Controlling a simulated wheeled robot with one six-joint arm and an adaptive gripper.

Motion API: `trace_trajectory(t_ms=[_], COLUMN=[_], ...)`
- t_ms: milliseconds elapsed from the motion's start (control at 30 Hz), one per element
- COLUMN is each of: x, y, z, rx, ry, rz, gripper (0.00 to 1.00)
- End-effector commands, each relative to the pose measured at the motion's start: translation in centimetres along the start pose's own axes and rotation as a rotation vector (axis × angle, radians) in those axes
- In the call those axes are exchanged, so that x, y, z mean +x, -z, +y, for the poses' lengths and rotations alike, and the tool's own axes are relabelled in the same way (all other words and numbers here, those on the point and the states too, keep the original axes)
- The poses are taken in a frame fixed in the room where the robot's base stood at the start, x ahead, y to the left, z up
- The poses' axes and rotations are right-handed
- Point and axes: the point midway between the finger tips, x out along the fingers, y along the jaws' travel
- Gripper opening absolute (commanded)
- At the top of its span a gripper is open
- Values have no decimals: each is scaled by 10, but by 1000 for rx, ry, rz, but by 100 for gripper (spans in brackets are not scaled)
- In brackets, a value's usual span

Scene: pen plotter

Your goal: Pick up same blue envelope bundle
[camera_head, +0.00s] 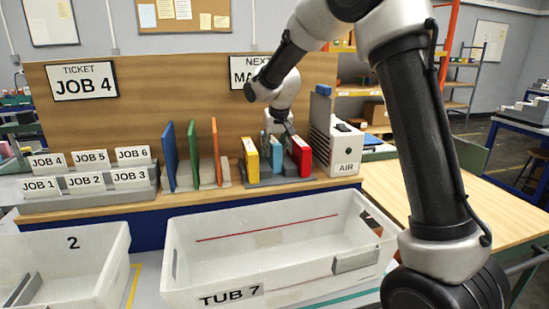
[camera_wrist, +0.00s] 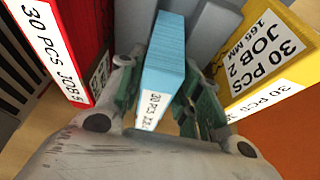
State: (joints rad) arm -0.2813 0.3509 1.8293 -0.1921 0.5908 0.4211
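The blue envelope bundle (camera_head: 276,157) stands upright in the grey rack on the bench, between a yellow bundle (camera_head: 251,159) and a red bundle (camera_head: 299,156). My gripper (camera_head: 278,133) reaches down over the blue bundle from above. In the wrist view the blue bundle (camera_wrist: 168,50) lies between my gripper's two fingers (camera_wrist: 158,105), one on each side, with its white label end near my palm. The fingers are very close to its sides; whether both pads press on it I cannot tell. The bundle's lower part is hidden in the rack.
The yellow bundle (camera_wrist: 262,55) and red bundle (camera_wrist: 62,40) stand close beside my fingers. A white AIR box (camera_head: 337,145) is right of the rack. Coloured upright dividers (camera_head: 193,155) stand left. The white TUB 7 (camera_head: 225,296) is in front, with bare space inside.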

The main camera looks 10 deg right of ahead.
Motion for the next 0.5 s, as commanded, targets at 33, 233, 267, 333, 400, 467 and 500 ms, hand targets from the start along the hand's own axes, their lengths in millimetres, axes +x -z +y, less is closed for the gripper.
trace_trajectory(t_ms=[33, 233, 267, 333, 400, 467, 500], x=[0, 0, 0, 0, -2, -6, -10], y=[0, 0, 0, 0, 1, 3, 5], z=[0, 0, 0, 0, 0, 0, 0], rx=[0, 0, 0, 0, 0, 0, 0], ry=[0, 0, 0, 0, 0, 0, 0], rz=[0, 0, 0, 0, 1, 1, 2], gripper=[19, 0, 0, 0, 0, 0, 0])
